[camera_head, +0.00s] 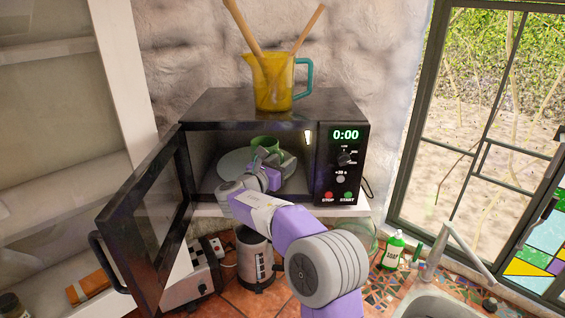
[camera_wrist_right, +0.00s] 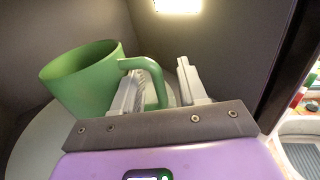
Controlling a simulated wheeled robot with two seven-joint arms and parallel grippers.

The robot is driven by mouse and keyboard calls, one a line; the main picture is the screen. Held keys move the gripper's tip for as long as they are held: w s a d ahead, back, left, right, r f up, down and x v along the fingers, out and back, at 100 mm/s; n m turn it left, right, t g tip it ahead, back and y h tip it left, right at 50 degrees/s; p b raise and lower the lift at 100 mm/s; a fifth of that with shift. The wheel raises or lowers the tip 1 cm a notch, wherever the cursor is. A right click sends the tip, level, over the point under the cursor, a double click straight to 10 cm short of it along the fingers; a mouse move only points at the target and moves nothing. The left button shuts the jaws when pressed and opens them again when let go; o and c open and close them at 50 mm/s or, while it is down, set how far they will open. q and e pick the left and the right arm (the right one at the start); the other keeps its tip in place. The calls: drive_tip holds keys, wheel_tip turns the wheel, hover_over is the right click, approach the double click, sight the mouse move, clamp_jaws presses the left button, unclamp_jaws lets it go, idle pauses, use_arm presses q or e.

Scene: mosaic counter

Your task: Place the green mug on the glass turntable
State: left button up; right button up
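The green mug (camera_head: 265,144) is inside the open microwave, over the round glass turntable (camera_head: 233,160). In the right wrist view the green mug (camera_wrist_right: 84,80) appears to stand on the pale turntable (camera_wrist_right: 38,145), though its base is partly hidden by my gripper. My right gripper (camera_head: 268,166) reaches in from the front. In the wrist view my right gripper (camera_wrist_right: 162,88) has its fingers apart, one on each side of the outer bar of the mug's handle (camera_wrist_right: 158,75). I see a gap between the handle and the right-hand finger. My left gripper is not in view.
The microwave (camera_head: 343,135) has its door (camera_head: 150,215) swung open to the left. A yellow jug (camera_head: 272,80) with wooden utensils stands on top. Below are a toaster (camera_head: 190,285) and a canister (camera_head: 255,258). A green bottle (camera_head: 393,250) stands by the sink at right.

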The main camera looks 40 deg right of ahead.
drive_tip(key=shift+r, duration=0.2)
drive_tip(key=b+v, duration=0.2)
drive_tip(key=v, duration=1)
drive_tip(key=shift+f, duration=0.1)
